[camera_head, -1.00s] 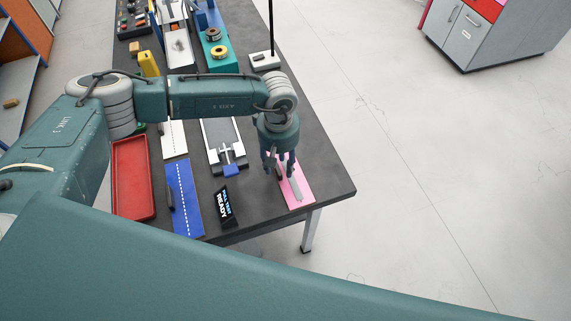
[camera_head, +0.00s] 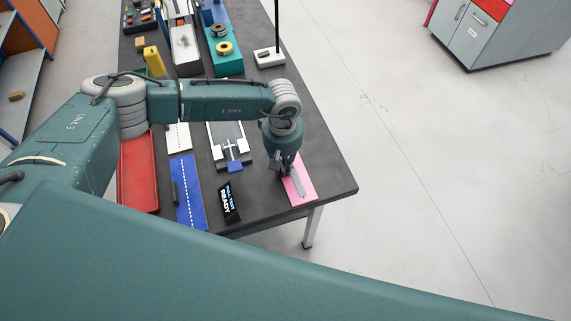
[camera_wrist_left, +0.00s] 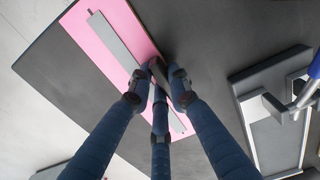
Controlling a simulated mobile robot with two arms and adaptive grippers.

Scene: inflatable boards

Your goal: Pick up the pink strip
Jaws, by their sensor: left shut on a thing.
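The pink strip (camera_head: 302,184) lies flat near the right front edge of the dark table, with a narrow grey band along it. It also shows in the left wrist view (camera_wrist_left: 97,32), slanting from the top down to the right. My left gripper (camera_head: 286,172) points down over its far left part. In the left wrist view the fingers (camera_wrist_left: 159,84) are closed together around a small dark upright piece at the strip's edge. The fingers hide part of the strip, so I cannot tell how that piece joins it. My right gripper is out of view.
A blue strip (camera_head: 188,210) and a black display reading "READY" (camera_head: 229,202) lie left of the pink strip. A grey fixture with a blue clamp (camera_head: 227,140) stands behind them. A red tray (camera_head: 139,185) is farther left. The floor right of the table is clear.

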